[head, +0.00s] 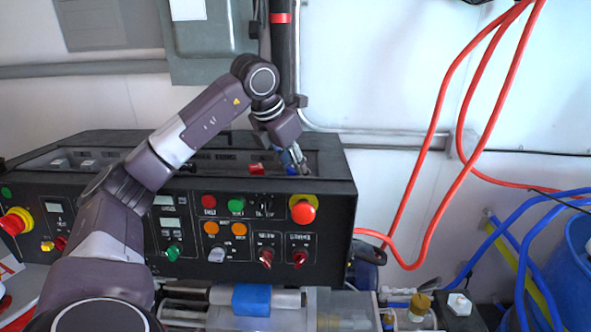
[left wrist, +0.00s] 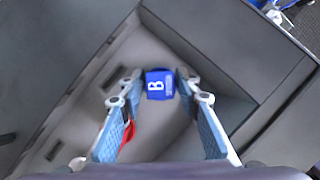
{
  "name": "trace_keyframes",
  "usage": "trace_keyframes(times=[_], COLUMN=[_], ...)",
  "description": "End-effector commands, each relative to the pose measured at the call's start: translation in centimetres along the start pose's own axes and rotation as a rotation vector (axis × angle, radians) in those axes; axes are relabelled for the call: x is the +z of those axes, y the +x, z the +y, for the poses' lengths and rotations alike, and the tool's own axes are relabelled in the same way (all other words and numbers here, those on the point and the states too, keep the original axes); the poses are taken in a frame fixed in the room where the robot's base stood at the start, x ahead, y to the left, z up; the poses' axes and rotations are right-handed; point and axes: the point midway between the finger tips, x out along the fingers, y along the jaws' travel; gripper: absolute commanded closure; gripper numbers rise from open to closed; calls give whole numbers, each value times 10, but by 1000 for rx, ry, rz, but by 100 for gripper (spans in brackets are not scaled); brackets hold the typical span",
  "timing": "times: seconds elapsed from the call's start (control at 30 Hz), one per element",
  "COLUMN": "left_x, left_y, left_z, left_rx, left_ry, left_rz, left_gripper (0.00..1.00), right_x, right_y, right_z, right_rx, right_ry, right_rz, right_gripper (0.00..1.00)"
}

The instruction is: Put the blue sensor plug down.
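The blue sensor plug (left wrist: 158,84), marked with a white B, shows in the left wrist view between and just beyond my left fingertips. It appears to rest on the grey floor of the recess in the console top. A narrow gap shows on each side of it. My left gripper (head: 294,160) reaches down into the right end of that recess; in the left wrist view its fingers (left wrist: 160,88) are apart, open around the plug without gripping it. My right gripper is not in view.
The black console (head: 180,215) carries buttons and knobs on its front. A red part (head: 256,168) lies in the recess left of my gripper; recess walls stand close. A black pipe (head: 283,60) rises behind. Red hoses (head: 440,140) hang at the right.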

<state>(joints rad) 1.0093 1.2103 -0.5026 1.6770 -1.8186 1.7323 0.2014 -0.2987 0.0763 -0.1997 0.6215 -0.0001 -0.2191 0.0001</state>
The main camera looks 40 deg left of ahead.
Motion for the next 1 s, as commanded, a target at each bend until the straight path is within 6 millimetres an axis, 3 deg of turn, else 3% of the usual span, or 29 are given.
trace_keyframes(times=[0.47, 0.93, 1.0], left_x=[3, 3, 4], left_y=[-9, -96, -109], left_z=[0, 0, 1], left_rx=[0, -1, 2], left_ry=[0, 1, 0], left_rz=[-2, -4, -3], left_gripper=[60, 60, 60], right_x=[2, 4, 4], right_y=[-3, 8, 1], right_z=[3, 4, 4], right_rx=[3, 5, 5], right_ry=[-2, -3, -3], right_rz=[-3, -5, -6], right_gripper=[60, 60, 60])
